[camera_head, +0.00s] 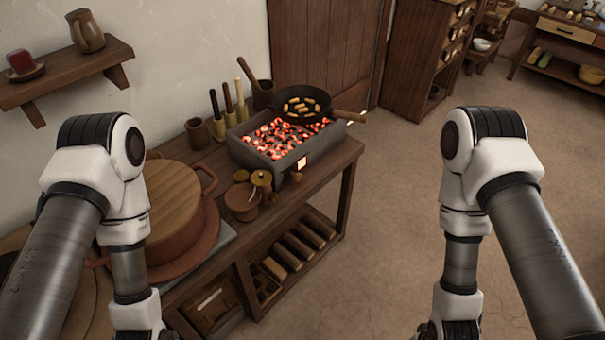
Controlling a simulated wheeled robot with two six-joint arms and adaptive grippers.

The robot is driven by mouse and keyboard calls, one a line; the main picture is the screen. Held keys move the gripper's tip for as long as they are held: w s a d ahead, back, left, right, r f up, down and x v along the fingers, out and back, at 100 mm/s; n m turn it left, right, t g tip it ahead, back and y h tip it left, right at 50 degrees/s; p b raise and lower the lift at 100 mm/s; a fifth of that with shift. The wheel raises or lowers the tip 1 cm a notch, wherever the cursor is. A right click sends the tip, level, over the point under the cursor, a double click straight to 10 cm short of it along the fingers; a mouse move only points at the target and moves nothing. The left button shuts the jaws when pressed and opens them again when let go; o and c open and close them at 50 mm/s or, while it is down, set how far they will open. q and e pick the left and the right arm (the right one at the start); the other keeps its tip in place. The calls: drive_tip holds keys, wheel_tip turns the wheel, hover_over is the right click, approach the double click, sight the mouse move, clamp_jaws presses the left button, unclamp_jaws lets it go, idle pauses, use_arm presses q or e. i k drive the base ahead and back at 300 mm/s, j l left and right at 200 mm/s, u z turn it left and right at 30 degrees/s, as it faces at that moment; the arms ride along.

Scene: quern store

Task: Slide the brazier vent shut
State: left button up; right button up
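The brazier (250,153) is a grey box with glowing red coals on top, standing on the wooden bench (330,162). A small bright opening (302,163), which looks like the vent, shows orange light low on its front side. A small brown knob or slider (297,177) sits just below it; its details are too small to tell. A dark frying pan (283,92) with several browned pieces rests over the back right of the coals. My two arms come down at the left and right, apart from the brazier.
Upright handled tools (217,115) stand behind. The pan's handle (348,116) sticks out right. The floor (385,230) between my arms is clear.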

sight(293, 172)
drive_tip(key=i+l+u, duration=0.2)
drive_tip(key=u, duration=0.2)
drive_tip(key=i+l+u, duration=0.15)
drive_tip(key=l+u, duration=0.25)
drive_tip(key=l, duration=0.1)
